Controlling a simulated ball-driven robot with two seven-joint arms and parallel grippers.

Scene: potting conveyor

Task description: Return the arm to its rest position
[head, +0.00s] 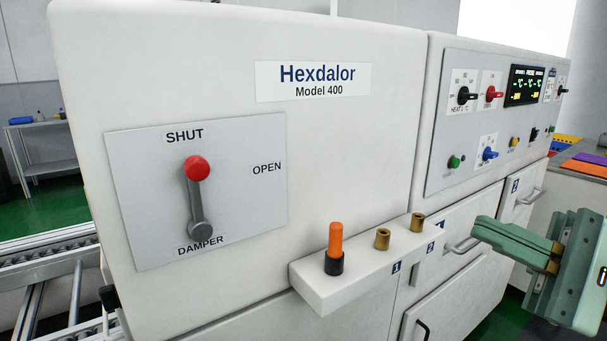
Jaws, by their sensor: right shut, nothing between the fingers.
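My right gripper (486,231) is at the right edge, in front of the machine's lower drawers. Its green fingers point left and are together, with nothing between them. It is apart from the white ledge (345,285) and touches nothing that I can see. My left gripper does not show.
The white Hexdalor machine (350,160) fills the middle. Its damper lever (196,195) has its red knob up at SHUT. An orange-handled plug (335,245) stands in the ledge beside two brass sockets (382,239). A control panel (500,115) is upper right; a roller conveyor (50,258) is left.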

